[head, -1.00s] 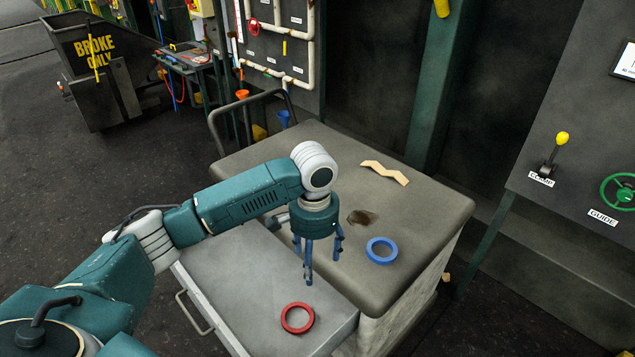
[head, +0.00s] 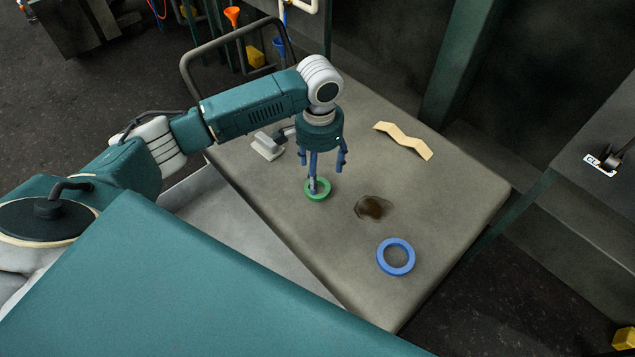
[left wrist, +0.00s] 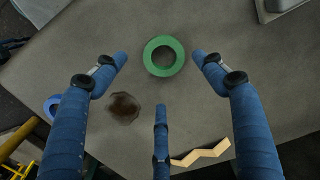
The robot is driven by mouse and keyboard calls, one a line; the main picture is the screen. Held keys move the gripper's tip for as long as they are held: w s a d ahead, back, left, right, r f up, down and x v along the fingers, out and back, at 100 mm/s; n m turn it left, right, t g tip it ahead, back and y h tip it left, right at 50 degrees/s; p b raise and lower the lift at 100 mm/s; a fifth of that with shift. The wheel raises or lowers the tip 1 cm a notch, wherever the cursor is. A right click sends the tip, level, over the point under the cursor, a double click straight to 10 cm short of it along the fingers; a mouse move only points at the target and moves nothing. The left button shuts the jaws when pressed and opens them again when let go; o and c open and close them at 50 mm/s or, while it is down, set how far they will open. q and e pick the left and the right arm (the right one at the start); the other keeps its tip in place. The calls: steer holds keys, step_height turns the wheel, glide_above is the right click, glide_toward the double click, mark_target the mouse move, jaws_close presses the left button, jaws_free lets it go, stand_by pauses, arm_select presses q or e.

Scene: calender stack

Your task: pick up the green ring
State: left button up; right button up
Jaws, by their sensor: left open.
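The green ring (head: 318,196) lies flat on the grey table top (head: 300,240). In the left wrist view the green ring (left wrist: 164,56) shows whole, at the upper middle between the tips of two fingers. My left gripper (head: 322,178) points down over the ring, and one finger hides part of it in the head view. The blue fingers of my left gripper (left wrist: 160,75) are spread wide with nothing between them. They look above the ring, not closed on it. My right gripper is not in view.
A grey object (head: 267,146) stands left of the gripper. A pale lower surface (head: 235,225) lies beside the table's left edge.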

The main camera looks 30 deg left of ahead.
mark_target(318, 198)
arm_select(q)
steer(key=shift+f, duration=1.2)
steer(key=f+p, duration=0.1)
steer(key=f, duration=0.2)
steer(key=shift+a+f+p, duration=0.3)
steer(key=shift+a+p, duration=0.05)
steer(key=shift+f, duration=0.55)
steer(key=c, duration=1.1)
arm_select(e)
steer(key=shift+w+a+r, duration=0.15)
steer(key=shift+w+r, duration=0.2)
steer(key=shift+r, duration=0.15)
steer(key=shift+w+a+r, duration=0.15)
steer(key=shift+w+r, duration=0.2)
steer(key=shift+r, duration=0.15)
